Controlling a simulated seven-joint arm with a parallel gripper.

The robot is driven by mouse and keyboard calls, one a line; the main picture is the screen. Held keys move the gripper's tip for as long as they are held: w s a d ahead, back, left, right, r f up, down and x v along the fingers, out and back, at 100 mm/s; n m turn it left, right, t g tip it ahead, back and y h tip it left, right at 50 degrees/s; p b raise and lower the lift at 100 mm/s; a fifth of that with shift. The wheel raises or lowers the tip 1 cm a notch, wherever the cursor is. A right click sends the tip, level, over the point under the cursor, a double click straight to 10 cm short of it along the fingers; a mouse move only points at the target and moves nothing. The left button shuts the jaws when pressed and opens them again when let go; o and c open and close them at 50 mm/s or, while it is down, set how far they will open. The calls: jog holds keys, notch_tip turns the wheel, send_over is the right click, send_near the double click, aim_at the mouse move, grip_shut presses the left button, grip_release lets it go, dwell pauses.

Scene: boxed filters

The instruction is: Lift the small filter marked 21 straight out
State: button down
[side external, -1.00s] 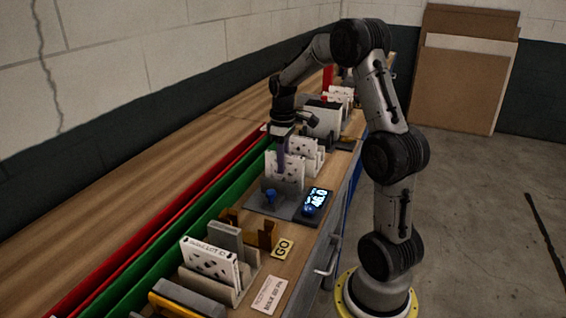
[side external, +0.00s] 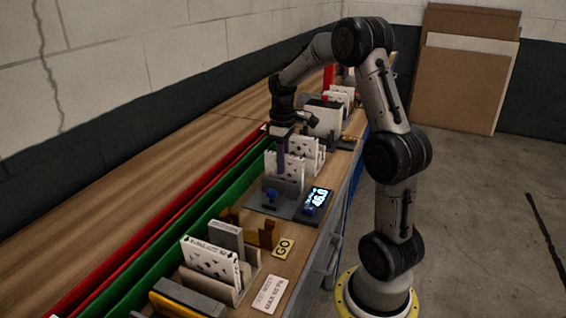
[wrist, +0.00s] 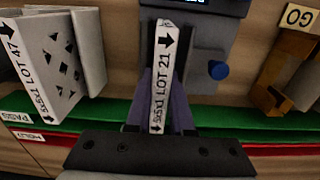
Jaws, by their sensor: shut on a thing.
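The small filter marked LOT 21 (wrist: 160,88) is a thin white pleated panel with a white label strip along its top edge. My gripper (wrist: 162,100) is shut on it, with one purple finger on each side of the strip. In the side external view, the filter (side external: 292,170) stands upright in the grey fixture (side external: 262,207), and my gripper (side external: 283,155) reaches down onto it from above. The filter's lower part is hidden by the fixture, so I cannot tell how its bottom edge sits.
The fixture has a blue knob (wrist: 218,70) and a lit display (side external: 317,198). A filter marked LOT 47 (wrist: 58,60) stands close by in a beige holder. A brown bracket (wrist: 275,82) and GO plate (side external: 283,248) are on the other side. Green (side external: 165,240) and red channels run behind.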

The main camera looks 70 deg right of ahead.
jog(key=shift+a, duration=0.25)
dwell(0.3)
jog(key=c, duration=0.7)
grip_release()
